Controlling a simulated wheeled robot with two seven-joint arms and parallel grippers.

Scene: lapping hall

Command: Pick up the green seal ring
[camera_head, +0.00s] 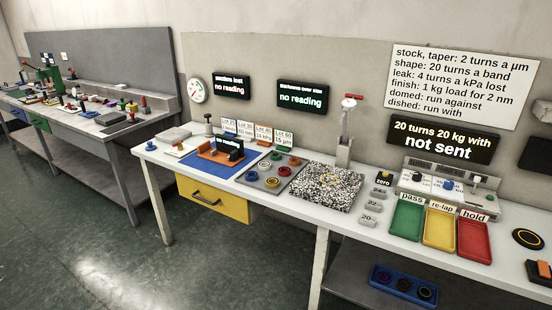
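A small green ring-like piece (277,155) sits at the back of a grey tray (282,178) on the white bench. I cannot tell for sure at this size that it is the seal ring. Neither of my grippers is in view.
A blue mat (220,168) lies left of the tray, and a speckled plate (326,187) lies right of it. Further right are green (407,217), yellow (440,229) and red (473,239) bins. A yellow drawer (213,200) hangs below. Floor in front is clear.

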